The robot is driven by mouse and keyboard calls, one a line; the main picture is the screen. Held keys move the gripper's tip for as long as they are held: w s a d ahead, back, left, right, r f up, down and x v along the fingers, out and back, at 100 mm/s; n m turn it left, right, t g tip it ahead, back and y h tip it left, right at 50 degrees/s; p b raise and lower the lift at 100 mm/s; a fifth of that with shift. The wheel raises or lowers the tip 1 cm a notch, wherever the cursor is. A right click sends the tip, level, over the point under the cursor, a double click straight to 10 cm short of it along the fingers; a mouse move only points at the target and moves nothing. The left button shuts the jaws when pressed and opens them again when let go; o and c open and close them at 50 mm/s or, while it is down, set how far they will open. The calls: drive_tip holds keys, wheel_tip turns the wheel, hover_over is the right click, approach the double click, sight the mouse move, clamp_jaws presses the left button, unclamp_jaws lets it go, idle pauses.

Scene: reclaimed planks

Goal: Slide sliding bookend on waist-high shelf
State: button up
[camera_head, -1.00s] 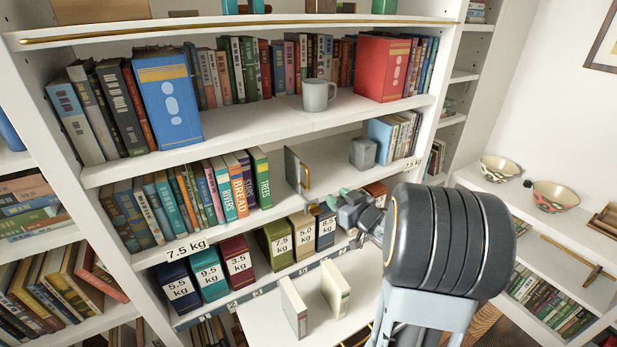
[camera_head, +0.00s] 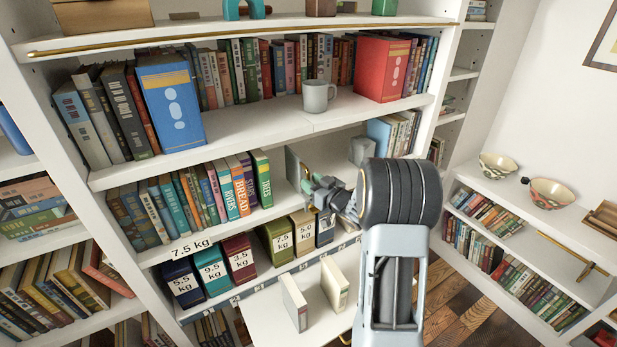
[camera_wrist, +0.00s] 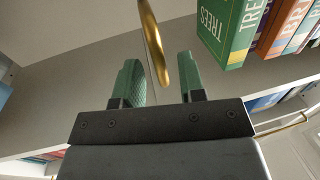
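The sliding bookend (camera_head: 293,166) is a thin grey upright plate on the waist-high shelf (camera_head: 235,226). It stands to the right of a book row, with a gap between it and the green TREES book (camera_head: 262,178). Its brass handle (camera_wrist: 156,42) shows in the wrist view as a curved bar. My gripper (camera_head: 308,184) is at the bookend's front edge and partly covers the handle in the head view. In the wrist view its green fingers (camera_wrist: 159,62) are apart, with the handle between them. Clear space shows beside the handle.
A grey block (camera_head: 362,150) and a light blue book (camera_head: 379,132) stand farther right on the same shelf. Weight boxes (camera_head: 239,257) fill the shelf below. A grey mug (camera_head: 317,96) sits on the shelf above. The shelf between TREES and the bookend is clear.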

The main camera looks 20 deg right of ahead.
drive_tip(key=shift+x, duration=1)
clamp_jaws()
